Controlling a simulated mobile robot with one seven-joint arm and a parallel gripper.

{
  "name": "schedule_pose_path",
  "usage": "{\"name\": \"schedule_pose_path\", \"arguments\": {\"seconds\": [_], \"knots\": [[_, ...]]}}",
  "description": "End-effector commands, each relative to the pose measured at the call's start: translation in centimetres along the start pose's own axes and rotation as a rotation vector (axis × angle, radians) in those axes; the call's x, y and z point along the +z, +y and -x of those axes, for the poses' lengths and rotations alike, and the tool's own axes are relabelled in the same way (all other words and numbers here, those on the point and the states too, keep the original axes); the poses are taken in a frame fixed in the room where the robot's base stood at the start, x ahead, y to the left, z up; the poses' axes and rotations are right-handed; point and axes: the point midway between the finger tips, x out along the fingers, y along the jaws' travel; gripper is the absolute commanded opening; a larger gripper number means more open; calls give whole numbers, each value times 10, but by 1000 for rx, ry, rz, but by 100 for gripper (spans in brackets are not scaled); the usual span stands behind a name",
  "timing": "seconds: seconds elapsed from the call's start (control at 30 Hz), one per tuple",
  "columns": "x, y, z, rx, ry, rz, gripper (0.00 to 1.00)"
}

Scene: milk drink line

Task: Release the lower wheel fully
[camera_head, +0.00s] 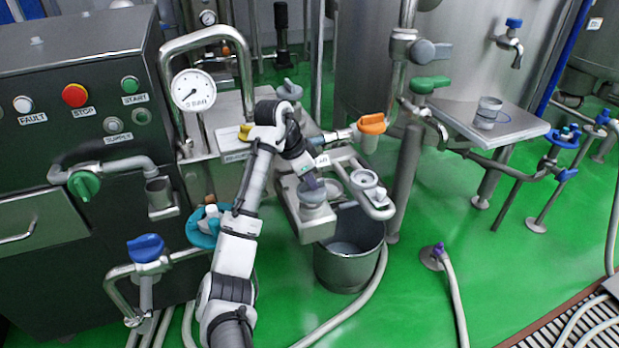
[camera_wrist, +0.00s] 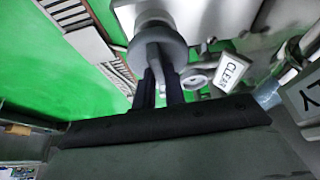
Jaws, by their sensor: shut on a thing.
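The lower wheel (camera_head: 313,194) is a grey knob on top of a steel housing, right of my arm in the head view. My gripper (camera_head: 306,178) reaches down to it from the upper left. In the wrist view the grey round wheel (camera_wrist: 158,48) has a raised bar handle, and the two dark fingers of my gripper (camera_wrist: 163,82) are shut on this bar. The wheel's exact turn cannot be told. Another grey wheel (camera_head: 288,91) sits higher and farther back, apart from my gripper.
A steel bucket (camera_head: 349,262) stands on the green floor below the housing. A steel tray bracket (camera_head: 366,182) is just right of the wheel. An orange-handled valve (camera_head: 371,124) is behind it. Open floor lies to the right.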

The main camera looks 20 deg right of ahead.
Motion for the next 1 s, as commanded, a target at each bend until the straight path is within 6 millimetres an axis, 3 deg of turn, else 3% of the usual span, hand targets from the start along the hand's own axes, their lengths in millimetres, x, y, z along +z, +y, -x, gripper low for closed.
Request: {"name": "schedule_pose_path", "arguments": {"seconds": [0.27, 1.0], "knots": [[-2, 2, 4, -49, 0, 128, 0], [-5, 7, 4, -312, -4, 765, 0]]}}
